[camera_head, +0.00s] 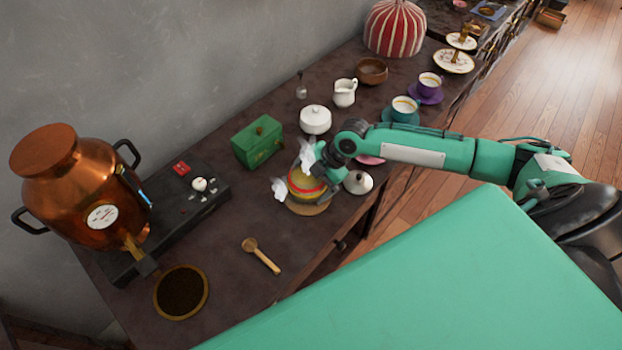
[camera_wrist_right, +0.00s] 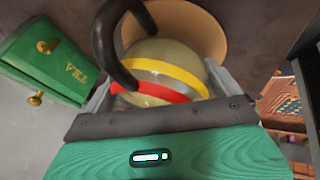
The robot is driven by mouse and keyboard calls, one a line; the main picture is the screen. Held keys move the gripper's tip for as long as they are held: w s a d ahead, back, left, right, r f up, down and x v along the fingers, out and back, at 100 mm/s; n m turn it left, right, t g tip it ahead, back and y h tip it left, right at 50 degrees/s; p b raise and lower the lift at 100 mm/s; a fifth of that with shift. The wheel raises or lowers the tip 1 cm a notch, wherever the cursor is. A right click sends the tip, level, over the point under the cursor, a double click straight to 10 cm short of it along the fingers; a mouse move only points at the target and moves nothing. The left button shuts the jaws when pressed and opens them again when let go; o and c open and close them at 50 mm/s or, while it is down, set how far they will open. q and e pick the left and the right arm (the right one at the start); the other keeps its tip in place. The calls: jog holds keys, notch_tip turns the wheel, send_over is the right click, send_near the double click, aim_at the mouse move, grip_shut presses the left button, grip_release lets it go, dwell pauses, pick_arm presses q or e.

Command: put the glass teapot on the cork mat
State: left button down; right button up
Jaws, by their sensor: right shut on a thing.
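The glass teapot (camera_head: 304,183) has a yellow band and a red band around its round body. It also shows in the right wrist view (camera_wrist_right: 165,70), with its dark curved handle (camera_wrist_right: 112,45) toward the camera. My right gripper (camera_head: 306,178) is shut on the teapot body, one finger on each side. The cork mat (camera_head: 308,209) lies under the teapot and shows as a tan disc in the wrist view (camera_wrist_right: 205,30). I cannot tell whether the teapot's base touches the mat. My left gripper is not in view.
A green tea box (camera_head: 257,142) stands left of the teapot, a white lidded pot (camera_head: 315,120) behind. A white lid-like piece (camera_head: 358,182) lies close on the right. A wooden spoon (camera_head: 262,257), a round bowl of dark grounds (camera_head: 181,291) and a copper urn (camera_head: 80,190) are left.

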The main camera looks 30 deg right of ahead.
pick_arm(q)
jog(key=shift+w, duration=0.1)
pick_arm(e)
jog(key=o, duration=1.1)
jog(key=shift+f, duration=0.1)
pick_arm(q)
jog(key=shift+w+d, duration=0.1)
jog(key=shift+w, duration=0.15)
pick_arm(e)
jog(key=shift+o, duration=0.2)
jog(key=shift+d+r, duration=0.2)
jog(key=shift+r, duration=0.2)
pick_arm(q)
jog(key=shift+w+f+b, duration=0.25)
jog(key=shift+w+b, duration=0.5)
jog(key=shift+b, duration=0.05)
pick_arm(e)
jog(key=v, duration=1.1)
jog(key=shift+s+r, duration=0.15)
jog(key=shift+r, duration=0.05)
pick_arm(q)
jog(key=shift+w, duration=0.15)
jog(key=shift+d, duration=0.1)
pick_arm(e)
jog(key=shift+d, duration=0.15)
